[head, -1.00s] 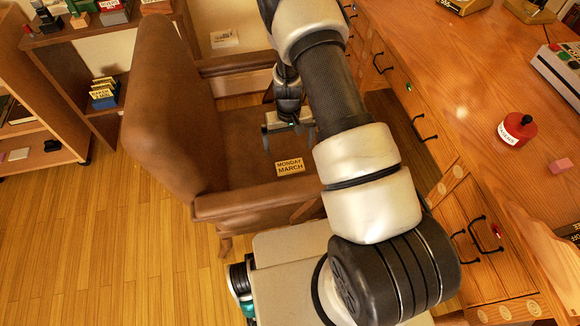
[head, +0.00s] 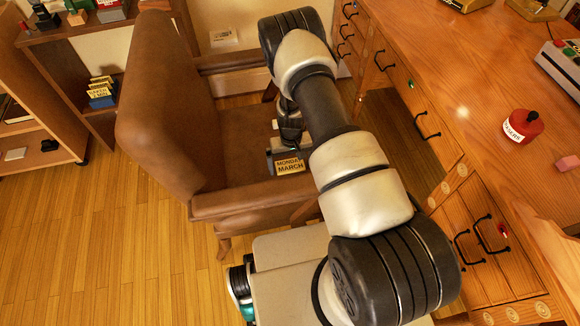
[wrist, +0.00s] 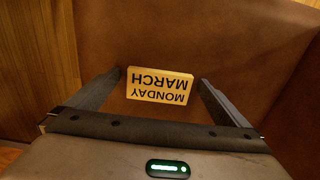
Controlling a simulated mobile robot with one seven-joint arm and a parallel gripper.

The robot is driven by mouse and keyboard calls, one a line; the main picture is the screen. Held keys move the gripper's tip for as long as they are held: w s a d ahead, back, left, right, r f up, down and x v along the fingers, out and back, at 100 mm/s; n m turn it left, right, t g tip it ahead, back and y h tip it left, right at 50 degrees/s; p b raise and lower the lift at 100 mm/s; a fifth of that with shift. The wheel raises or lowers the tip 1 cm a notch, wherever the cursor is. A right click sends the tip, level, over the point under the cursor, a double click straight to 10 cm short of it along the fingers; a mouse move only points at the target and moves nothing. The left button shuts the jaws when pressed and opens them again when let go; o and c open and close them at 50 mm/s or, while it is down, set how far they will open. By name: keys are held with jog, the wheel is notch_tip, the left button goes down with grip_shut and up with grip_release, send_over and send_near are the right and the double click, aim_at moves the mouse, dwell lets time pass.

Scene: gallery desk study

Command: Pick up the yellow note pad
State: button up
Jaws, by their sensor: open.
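The yellow note pad (head: 290,166), printed MONDAY MARCH, lies on the seat of the brown leather armchair. In the wrist view the note pad (wrist: 160,86) sits between the tips of my gripper (wrist: 161,82), its lettering upside down. The two fingers are open, one on each side of the pad, with a gap showing at each side. In the head view my gripper (head: 286,156) is low over the seat at the pad, partly hidden by my own arm.
The armchair (head: 160,100) has a high back on the left and armrests around the seat. A wooden desk (head: 470,90) with drawers stands at the right, bearing a red bottle (head: 522,127). Shelves (head: 80,38) stand at the back left. The floor at left is clear.

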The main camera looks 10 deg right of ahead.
jog(key=c, duration=1)
jog(key=shift+r, duration=0.15)
jog(key=shift+c, duration=0.2)
